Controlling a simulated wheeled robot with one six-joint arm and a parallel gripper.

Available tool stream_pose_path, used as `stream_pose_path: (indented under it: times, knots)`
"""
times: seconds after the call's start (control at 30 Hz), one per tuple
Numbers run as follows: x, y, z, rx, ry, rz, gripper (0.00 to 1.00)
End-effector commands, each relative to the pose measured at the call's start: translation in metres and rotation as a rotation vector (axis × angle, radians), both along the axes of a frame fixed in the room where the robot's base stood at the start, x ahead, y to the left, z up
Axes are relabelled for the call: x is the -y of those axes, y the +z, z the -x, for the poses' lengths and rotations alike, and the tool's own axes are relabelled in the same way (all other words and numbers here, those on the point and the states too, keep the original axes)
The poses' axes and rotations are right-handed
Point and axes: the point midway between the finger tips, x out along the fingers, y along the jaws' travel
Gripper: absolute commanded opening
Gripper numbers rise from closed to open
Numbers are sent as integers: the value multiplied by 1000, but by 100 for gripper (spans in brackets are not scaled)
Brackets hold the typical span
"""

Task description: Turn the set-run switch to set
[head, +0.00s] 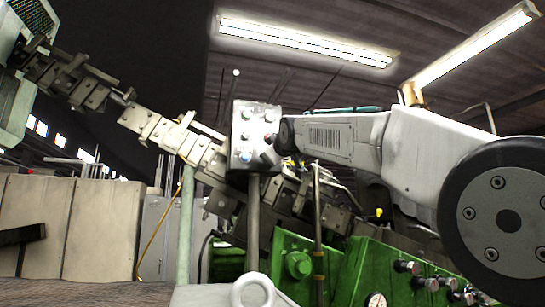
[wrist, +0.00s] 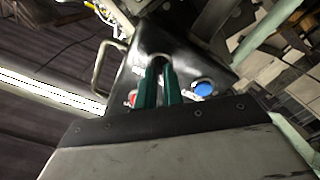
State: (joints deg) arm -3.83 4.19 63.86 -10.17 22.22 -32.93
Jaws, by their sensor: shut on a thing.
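The grey control box (head: 240,145) with its several round buttons stands on a post near the middle of the head view; its dark face (wrist: 140,60) fills the upper middle of the wrist view. My gripper (head: 269,157) is at the lower right of the box face. In the wrist view my gripper (wrist: 160,72) has its two green fingers up against the box, shut on a small dark knob that I take for the set-run switch. The fingers mostly hide the knob, so I cannot read its setting or labels.
A blue button (wrist: 203,89) sits right of the fingers and a red button (wrist: 133,98) left of them, both close. A metal handle (wrist: 101,66) stands off the box side. Green machinery (head: 298,262) with gauges and knobs lies below the arm.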

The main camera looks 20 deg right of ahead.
Motion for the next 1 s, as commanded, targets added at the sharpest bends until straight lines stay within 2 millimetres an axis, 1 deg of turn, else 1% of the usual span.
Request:
stream_pose_path:
  times: [0.23, 0.67, 0.7, 0.77, 1.0]
  knots:
    - [0, -2, -1, -5, -1, 54, 0]
    - [0, -2, -1, -5, -1, 63, 0]
    - [0, -2, -1, -6, 0, 63, 15]
    - [0, -2, -1, -5, -1, 63, 31]
    - [0, -1, 0, -3, 0, 62, 31]
